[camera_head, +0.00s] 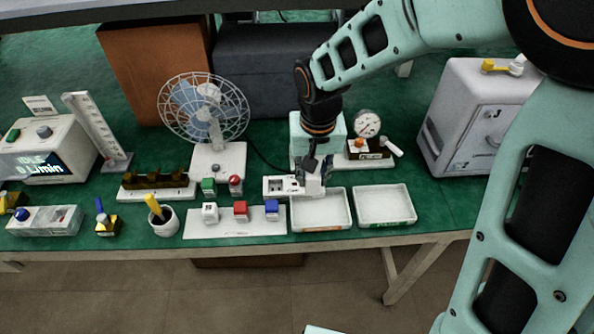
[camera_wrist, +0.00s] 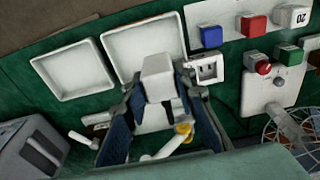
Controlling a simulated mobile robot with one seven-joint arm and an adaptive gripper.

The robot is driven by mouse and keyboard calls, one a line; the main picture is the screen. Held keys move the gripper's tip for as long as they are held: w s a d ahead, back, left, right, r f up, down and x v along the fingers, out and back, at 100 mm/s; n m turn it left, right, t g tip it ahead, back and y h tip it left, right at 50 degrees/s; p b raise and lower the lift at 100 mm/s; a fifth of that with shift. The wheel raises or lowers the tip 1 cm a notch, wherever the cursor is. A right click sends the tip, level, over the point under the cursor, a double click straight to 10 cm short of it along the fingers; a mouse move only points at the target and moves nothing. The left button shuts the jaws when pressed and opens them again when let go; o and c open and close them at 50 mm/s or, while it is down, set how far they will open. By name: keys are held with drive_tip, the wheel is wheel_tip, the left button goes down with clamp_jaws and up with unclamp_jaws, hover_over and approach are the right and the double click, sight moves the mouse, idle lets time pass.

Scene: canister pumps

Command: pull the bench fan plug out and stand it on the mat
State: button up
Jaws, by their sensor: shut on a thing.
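My gripper (camera_head: 314,178) points down at the right end of a white socket strip (camera_head: 279,186). In the wrist view its fingers (camera_wrist: 163,92) are shut on a white block-shaped plug (camera_wrist: 157,70). An open socket (camera_wrist: 207,68) shows beside the plug there. The fingers hide the plug's lower part, so I cannot tell whether it is still seated. The bench fan (camera_head: 204,108) stands to the left, with a dark cord running from its side towards the strip. A flat white mat (camera_head: 235,231) lies at the front edge, bearing white, red and blue blocks.
Two shallow white trays (camera_head: 320,227) (camera_head: 384,222) lie right of the mat. A gauge (camera_head: 367,124) on a small stand is behind my gripper. A grey cabinet (camera_head: 480,120) stands at the right. A cup (camera_head: 164,222) stands left of the mat.

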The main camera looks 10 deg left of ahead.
drive_tip(key=w+d+f+p, duration=0.1)
drive_tip(key=w+d+p, duration=0.35)
drive_tip(key=d, duration=1.15)
drive_tip(key=w+d+f+p, duration=0.1)
drive_tip(key=w+d+p, duration=0.35)
drive_tip(key=d, duration=1.15)
drive_tip(key=f+b, duration=0.4)
drive_tip(key=f, duration=0.1)
drive_tip(key=f+b, duration=0.4)
drive_tip(key=f, duration=0.1)
drive_tip(key=shift+w+d+f, duration=0.15)
drive_tip(key=shift+w+f, duration=0.05)
drive_tip(key=o, duration=1.2)
drive_tip(key=shift+o, duration=0.2)
drive_tip(key=shift+r, duration=0.1)
wheel_tip(320, 180, up, 12)
drive_tip(key=s, duration=0.1)
drive_tip(key=shift+s+d, duration=0.2)
drive_tip(key=shift+d, duration=0.05)
